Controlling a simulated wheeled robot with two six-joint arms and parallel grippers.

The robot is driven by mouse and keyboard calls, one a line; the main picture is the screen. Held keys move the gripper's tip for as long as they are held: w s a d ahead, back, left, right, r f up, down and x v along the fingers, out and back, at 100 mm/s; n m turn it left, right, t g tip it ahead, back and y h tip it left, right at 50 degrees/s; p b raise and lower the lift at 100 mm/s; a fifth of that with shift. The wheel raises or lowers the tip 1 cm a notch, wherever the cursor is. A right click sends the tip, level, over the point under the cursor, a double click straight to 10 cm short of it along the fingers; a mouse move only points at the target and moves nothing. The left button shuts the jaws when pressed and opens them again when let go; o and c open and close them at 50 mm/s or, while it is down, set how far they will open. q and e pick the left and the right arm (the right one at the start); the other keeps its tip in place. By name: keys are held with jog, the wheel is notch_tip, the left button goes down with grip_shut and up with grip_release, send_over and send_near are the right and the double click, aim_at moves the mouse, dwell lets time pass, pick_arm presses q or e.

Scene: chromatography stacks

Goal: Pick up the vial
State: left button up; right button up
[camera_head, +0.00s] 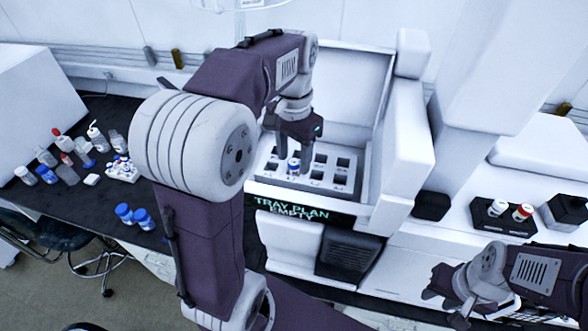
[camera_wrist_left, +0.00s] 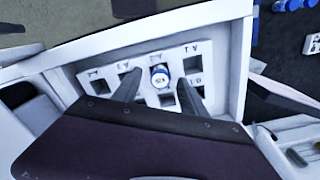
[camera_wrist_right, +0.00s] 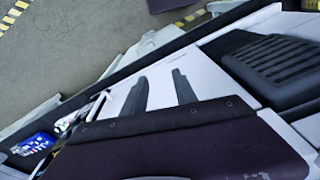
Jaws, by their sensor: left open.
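A small vial with a blue band and pale top (camera_head: 293,165) stands in a hole of the white tray (camera_head: 262,172) inside the open white machine. It also shows in the left wrist view (camera_wrist_left: 160,76), with its top facing the camera. The other tray holes that I can see look empty. My left gripper (camera_head: 294,154) is open above the tray, its fingers pointing down. In the left wrist view its fingertips (camera_wrist_left: 158,84) lie on either side of the vial, apart from it. My right gripper (camera_head: 437,302) is at the lower right, open and empty (camera_wrist_right: 160,80), far from the vial.
The machine's side wall (camera_head: 405,140) stands close right of the tray. A black rack (camera_head: 502,222) at the right holds a white-capped and a red-capped vial. Several bottles and two blue-capped jars (camera_head: 134,215) stand on the dark bench at the left.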

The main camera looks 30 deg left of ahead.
pick_arm(q)
jog(key=shift+s+f, duration=0.25)
jog(key=shift+w, duration=0.1)
jog(key=shift+w, duration=0.15)
jog(key=c, duration=0.4)
jog(key=shift+w+f, duration=0.1)
grip_shut()
jog(key=shift+s, duration=0.2)
